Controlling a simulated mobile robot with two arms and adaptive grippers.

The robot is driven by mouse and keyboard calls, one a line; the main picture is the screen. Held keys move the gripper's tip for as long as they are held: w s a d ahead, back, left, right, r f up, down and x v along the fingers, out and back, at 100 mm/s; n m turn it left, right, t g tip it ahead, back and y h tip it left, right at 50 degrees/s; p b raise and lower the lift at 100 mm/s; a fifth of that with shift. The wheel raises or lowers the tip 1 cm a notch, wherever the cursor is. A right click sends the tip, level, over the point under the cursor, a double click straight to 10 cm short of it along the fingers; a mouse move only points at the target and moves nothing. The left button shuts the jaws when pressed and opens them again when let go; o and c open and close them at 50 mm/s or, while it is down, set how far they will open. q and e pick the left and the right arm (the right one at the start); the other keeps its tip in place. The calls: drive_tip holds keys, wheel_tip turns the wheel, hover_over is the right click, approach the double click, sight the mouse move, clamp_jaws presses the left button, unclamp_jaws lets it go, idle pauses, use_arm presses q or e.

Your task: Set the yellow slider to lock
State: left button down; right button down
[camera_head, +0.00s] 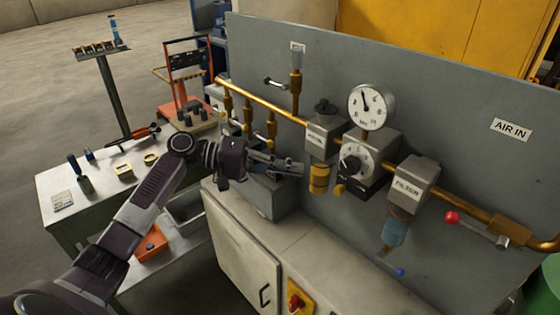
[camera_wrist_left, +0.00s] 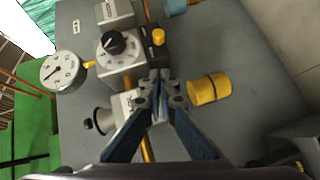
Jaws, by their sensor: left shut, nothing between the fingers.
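A small yellow slider (camera_head: 339,188) sits at the lower left of the regulator box (camera_head: 372,160), below the black dial knob (camera_head: 350,164). In the left wrist view the slider (camera_wrist_left: 158,37) sticks out beside the dial. Its lock marking is too small to read. My left gripper (camera_head: 300,168) is shut and empty, left of the regulator, its tips close to the larger yellow cylinder (camera_head: 319,179) under the neighbouring grey unit. In the left wrist view the closed fingertips (camera_wrist_left: 161,90) are below the slider and left of the yellow cylinder (camera_wrist_left: 208,88). Contact cannot be told.
A pressure gauge (camera_head: 371,106) stands above the regulator. The filter unit (camera_head: 415,183) and a red-knobbed lever (camera_head: 476,227) are to its right along the brass pipe (camera_head: 262,99). A grey panel (camera_head: 470,115) stands behind. The cabinet top (camera_head: 330,260) in front is mostly clear.

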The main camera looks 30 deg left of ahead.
sight(338, 191)
use_arm(q)
drive_tip(key=d+p, duration=0.1)
drive_tip(key=d, duration=0.1)
drive_tip(key=d+p, duration=0.1)
drive_tip(key=d, duration=0.1)
drive_tip(key=w+d+f+p, duration=0.1)
drive_tip(key=d, duration=0.1)
drive_tip(key=shift+w, duration=0.1)
drive_tip(key=shift+s+d+f+p, duration=0.15)
drive_tip(key=shift+s+d+f, duration=0.05)
drive_tip(key=shift+d, duration=0.15)
drive_tip(key=shift+s+d+f+p, duration=0.15)
drive_tip(key=shift+d+f, duration=0.05)
drive_tip(key=shift+d, duration=0.15)
drive_tip(key=d, duration=0.1)
drive_tip(key=s+d, duration=0.1)
drive_tip(key=d, duration=0.1)
drive_tip(key=shift+s+d+p, duration=0.15)
drive_tip(key=shift+d+p, duration=0.05)
drive_tip(key=shift+p, duration=0.15)
